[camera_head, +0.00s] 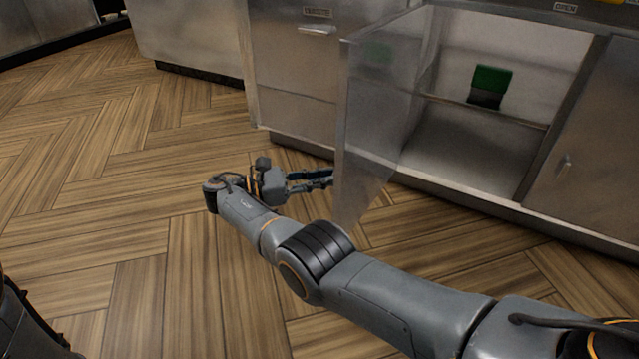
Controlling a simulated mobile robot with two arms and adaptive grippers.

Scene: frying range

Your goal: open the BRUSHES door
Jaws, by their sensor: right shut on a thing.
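A grey metal cabinet door (380,110) stands swung wide open, jutting out from the left side of its compartment. I take it for the BRUSHES door, though its label cannot be read. My right gripper (322,179) is at the outer face of this door, low near its free edge. Its fingers are shut on the door's handle, which they and the door hide. The open compartment (460,150) shows a shelf with a green and dark object (490,86) on it. My left gripper is not in view.
A closed cabinet front (295,75) with a bar handle (317,31) stands left of the open door. Another closed door (595,150) with a small handle is on the right. The wooden floor (110,180) is clear on the left.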

